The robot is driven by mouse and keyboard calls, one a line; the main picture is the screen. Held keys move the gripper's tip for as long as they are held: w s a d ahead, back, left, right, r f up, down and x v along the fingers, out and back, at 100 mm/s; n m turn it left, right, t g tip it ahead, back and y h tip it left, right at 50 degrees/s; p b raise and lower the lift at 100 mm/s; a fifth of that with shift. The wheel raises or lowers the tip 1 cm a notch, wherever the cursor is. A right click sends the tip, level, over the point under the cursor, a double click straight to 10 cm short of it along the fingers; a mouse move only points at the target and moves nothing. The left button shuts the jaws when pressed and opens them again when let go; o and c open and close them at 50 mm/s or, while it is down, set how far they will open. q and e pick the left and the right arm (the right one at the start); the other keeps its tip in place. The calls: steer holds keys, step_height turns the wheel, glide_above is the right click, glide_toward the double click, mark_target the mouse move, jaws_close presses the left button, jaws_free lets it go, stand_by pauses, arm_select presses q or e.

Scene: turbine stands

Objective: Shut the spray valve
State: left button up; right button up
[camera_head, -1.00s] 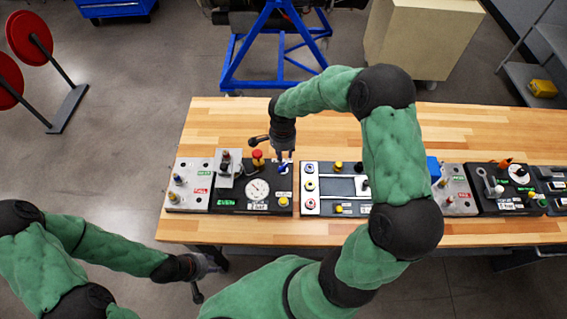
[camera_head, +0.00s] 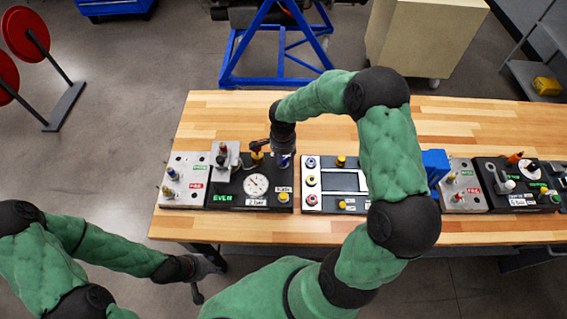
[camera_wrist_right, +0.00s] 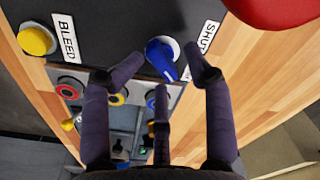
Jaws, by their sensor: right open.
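The blue valve handle (camera_head: 284,161) is on the black gauge panel, at its right back corner. In the right wrist view the blue handle (camera_wrist_right: 162,57) has a pointed lever on a pale round base, close to a SHUT label (camera_wrist_right: 207,36). My right gripper (camera_head: 284,150) is just above it. In the wrist view its open fingers are spread around the handle, and I cannot tell whether any finger touches it. My left gripper (camera_head: 203,272) is off the table's front edge, far from the panel; its jaw state is unclear.
The black panel carries a round gauge (camera_head: 256,185) and a yellow BLEED knob (camera_wrist_right: 36,40). A panel with several buttons (camera_head: 311,181) stands to the right. The wooden table (camera_head: 230,110) is clear behind the panels.

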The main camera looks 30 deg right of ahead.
steer(key=shift+s+f, duration=0.15)
steer(key=shift+f, duration=0.7)
steer(key=shift+f+b, duration=0.15)
steer(key=shift+b, duration=0.2)
steer(key=shift+w, duration=0.3)
steer(key=shift+d+r, duration=0.15)
steer(key=shift+r, duration=0.1)
